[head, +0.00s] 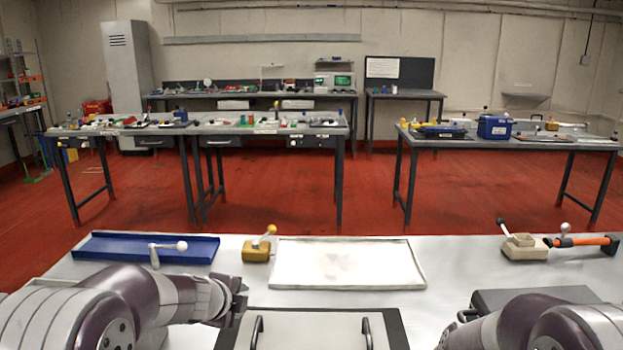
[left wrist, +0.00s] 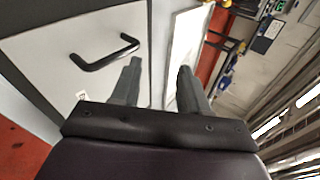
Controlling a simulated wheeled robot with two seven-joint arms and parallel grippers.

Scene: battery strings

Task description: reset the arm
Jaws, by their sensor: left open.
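My left arm comes in from the left in the head view, and its gripper (head: 236,296) is over the near part of the table, left of a grey panel with two black handles (head: 310,330). In the left wrist view the two fingers of my left gripper (left wrist: 158,82) stand apart with nothing between them. One black handle (left wrist: 105,54) shows beyond the fingers on the left there. My right arm shows at the lower right of the head view, but its gripper is out of the picture.
On the white table lie a blue tray (head: 110,247), a white tray (head: 300,284), a yellow block with a lever (head: 256,251), a beige block with a lever (head: 522,248) and an orange-and-black tool (head: 582,242). A dark case (head: 535,297) is at the right. Other benches stand beyond red floor.

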